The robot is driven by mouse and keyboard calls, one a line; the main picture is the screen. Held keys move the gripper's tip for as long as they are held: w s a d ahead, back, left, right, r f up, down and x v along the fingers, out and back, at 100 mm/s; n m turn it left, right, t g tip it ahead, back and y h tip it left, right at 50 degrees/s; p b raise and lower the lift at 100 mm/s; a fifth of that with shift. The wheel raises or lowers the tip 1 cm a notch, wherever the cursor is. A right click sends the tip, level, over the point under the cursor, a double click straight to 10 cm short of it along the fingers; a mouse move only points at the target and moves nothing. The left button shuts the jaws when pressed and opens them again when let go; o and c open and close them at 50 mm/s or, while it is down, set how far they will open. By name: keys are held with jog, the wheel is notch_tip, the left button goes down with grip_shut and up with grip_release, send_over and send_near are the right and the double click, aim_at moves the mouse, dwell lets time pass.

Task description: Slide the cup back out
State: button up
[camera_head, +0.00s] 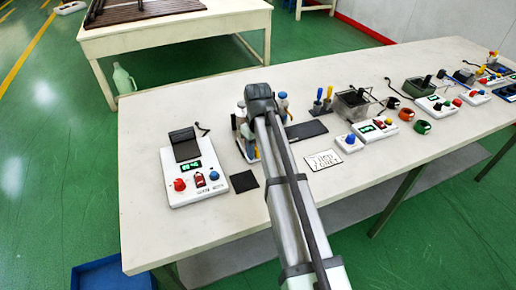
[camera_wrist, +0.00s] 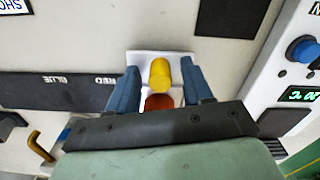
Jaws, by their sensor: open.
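My gripper (camera_wrist: 160,80) shows in the wrist view with its two blue fingers apart. Between them is a yellow rounded part (camera_wrist: 160,73) in front of a white plate (camera_wrist: 143,59). Just below it is a reddish-brown round thing (camera_wrist: 158,102), which may be the cup; its lower part is hidden by my gripper's dark crossbar. I cannot tell whether either finger touches it. In the head view my arm covers most of the dispensing stand, and the fingers and cup cannot be made out there.
A white heating device (camera_head: 193,190) with a screen and knobs stands left of my arm; a black square pad (camera_head: 244,181) lies beside it. A dark strip marked RED and BLUE (camera_wrist: 60,92) is near my gripper. An orange ring-like item (camera_head: 406,114) and a green one (camera_head: 422,127) lie farther right.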

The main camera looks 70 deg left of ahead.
jog(key=shift+c, duration=0.4)
grip_shut()
jog(key=shift+w, duration=0.1)
jog(key=w, duration=2.5)
jog(key=shift+w, duration=0.15)
jog(key=shift+w, duration=0.15)
jog(key=shift+c, duration=1.2)
grip_release()
jog(key=o, duration=0.3)
